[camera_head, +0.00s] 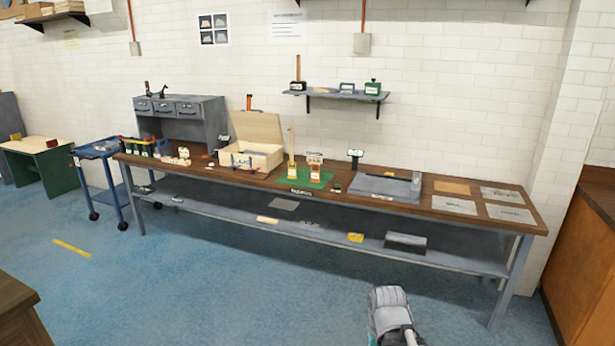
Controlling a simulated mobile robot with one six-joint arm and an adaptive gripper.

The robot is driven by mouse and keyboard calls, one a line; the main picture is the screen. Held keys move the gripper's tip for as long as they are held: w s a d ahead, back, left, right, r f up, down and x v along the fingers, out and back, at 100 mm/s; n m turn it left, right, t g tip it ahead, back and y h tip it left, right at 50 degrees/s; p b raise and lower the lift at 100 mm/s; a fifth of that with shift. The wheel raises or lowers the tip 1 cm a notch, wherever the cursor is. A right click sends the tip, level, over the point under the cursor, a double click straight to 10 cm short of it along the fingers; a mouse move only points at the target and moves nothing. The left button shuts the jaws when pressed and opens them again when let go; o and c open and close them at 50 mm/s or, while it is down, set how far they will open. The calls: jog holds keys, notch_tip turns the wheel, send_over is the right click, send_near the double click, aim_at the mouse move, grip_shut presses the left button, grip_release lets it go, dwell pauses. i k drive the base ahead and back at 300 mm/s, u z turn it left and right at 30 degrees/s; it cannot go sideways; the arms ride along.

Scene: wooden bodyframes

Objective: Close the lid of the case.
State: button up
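The pale wooden case (265,161) stands on the workbench, left of its middle, with a label on its front. Its lid (257,127) is open and stands up at the back, leaning towards the wall. The inside of the case is only partly visible. A grey and white part of my own arm shows at the bottom of the picture, right of centre, in front of the bench and well away from the case. My gripper's fingers do not show.
The long workbench (455,185) holds a grey drawer cabinet (210,115), a green mat (318,181) with upright items and a grey plate (375,188). A blue cart (100,150) stands at its left end. The blue floor before the bench is mostly clear.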

aim_at(252, 126)
jog(key=u, duration=0.15)
jog(key=i, duration=3.55)
jog(key=u, duration=0.15)
